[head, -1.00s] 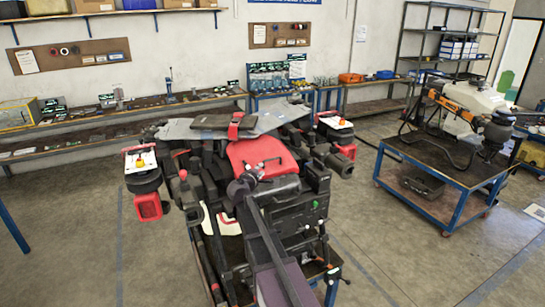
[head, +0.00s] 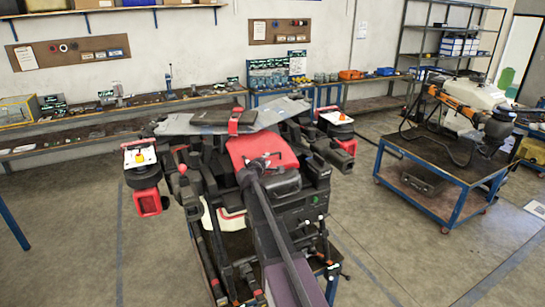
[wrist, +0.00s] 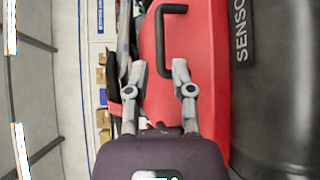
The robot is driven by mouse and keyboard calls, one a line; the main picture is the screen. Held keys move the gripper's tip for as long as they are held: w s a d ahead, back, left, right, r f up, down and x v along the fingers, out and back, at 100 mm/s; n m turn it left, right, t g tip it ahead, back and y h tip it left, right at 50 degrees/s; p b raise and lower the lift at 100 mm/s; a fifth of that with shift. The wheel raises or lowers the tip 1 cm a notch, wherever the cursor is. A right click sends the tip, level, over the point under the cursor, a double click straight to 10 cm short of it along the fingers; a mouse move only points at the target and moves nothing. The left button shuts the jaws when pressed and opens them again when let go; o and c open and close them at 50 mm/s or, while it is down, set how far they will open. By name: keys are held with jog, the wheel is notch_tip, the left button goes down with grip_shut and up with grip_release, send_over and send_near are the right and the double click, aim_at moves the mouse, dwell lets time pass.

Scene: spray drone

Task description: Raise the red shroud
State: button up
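The red shroud (head: 250,148) lies on top of the large drone in the middle of the head view, apparently lowered. It fills the centre of the wrist view (wrist: 208,75). A black bar handle (wrist: 163,42) stands on the shroud. My gripper (head: 264,161) is over the shroud in the head view. In the wrist view my gripper (wrist: 159,66) is open, its two grey fingers apart. The long bar of the handle lies between and beyond the fingertips in the picture, and neither finger visibly touches it. The depth between fingertips and handle is hard to judge.
A black panel lettered "SENSO" (wrist: 285,90) borders the shroud. Grey sheeting with a dark tablet-like item (head: 215,118) lies behind it. Red-and-white arm-end units (head: 140,158) flank the drone. A blue cart (head: 440,185) with another drone stands at right. The floor around is open.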

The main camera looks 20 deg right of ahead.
aim_at(272, 154)
jog(key=shift+b+x, duration=0.45)
jog(key=shift+x, duration=3.1)
grip_shut()
